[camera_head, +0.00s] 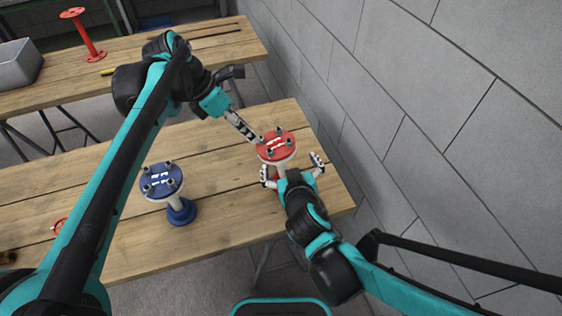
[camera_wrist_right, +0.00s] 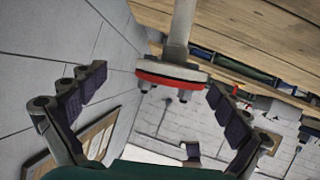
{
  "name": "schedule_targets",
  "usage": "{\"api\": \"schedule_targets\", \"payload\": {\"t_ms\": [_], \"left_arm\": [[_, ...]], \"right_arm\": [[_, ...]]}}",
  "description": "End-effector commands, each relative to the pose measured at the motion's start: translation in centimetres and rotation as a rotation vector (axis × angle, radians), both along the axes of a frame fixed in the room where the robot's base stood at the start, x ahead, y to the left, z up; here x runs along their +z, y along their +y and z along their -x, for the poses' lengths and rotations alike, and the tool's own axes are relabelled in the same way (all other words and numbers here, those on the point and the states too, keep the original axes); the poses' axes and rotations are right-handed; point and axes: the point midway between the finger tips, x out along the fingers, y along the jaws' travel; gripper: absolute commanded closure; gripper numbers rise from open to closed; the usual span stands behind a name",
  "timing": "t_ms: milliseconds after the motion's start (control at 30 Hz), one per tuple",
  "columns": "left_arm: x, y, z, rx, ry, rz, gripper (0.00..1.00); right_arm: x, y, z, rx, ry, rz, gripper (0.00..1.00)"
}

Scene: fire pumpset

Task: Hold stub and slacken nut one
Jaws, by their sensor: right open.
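The red stub (camera_head: 276,145) stands upright near the right end of the front table, with several dark nuts on its red top flange. My left gripper (camera_head: 252,137) points down at the flange's left edge, beside a nut. Its fingers overlap edge-on, so I cannot tell whether they are shut or grip the nut. My right gripper (camera_head: 291,166) is open, its fingers spread either side of the stub's pale pipe. In the right wrist view, the inverted-looking pipe (camera_wrist_right: 181,28) and red flange (camera_wrist_right: 172,72) lie between the open fingers (camera_wrist_right: 157,82), apart from both.
A blue stub (camera_head: 162,182) stands on the front table (camera_head: 228,205), left of the red one. A red ring part lies at the table's left. Behind, another table (camera_head: 200,40) carries a red stand (camera_head: 84,34) and a grey bin (camera_head: 18,66). A grey block wall (camera_head: 420,120) rises close on the right.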

Motion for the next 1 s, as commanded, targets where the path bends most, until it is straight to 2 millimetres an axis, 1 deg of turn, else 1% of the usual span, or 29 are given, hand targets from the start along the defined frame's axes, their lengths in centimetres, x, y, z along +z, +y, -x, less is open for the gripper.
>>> {"api": "schedule_targets", "payload": {"t_ms": [33,100,200,367,700,833,1000], "left_arm": [[0.0,0.0,0.0,0.0,0.0,0.0,0.66],[0.0,0.0,0.0,0.0,0.0,0.0,0.66],[0.0,0.0,0.0,0.0,0.0,0.0,0.66],[0.0,0.0,0.0,-0.001,0.0,0.0,0.66],[0.0,0.0,0.0,-0.001,0.0,0.0,0.66],[0.0,0.0,0.0,-0.001,0.0,0.0,0.66],[0.0,0.0,0.0,-0.001,0.0,0.0,0.66]], "right_arm": [[0.0,1.0,0.0,0.019,-0.017,-0.003,0.0],[0.1,1.8,0.0,0.036,-0.034,-0.006,0.0],[0.0,2.2,-0.4,0.043,-0.044,-0.008,0.0],[-0.6,2.5,-1.8,0.043,-0.045,-0.009,0.0],[-2.3,3.1,-6.0,0.042,-0.044,-0.009,0.0],[-2.7,3.2,-6.8,0.042,-0.044,-0.009,0.0],[-2.8,3.2,-7.2,0.042,-0.044,-0.009,0.0]]}}
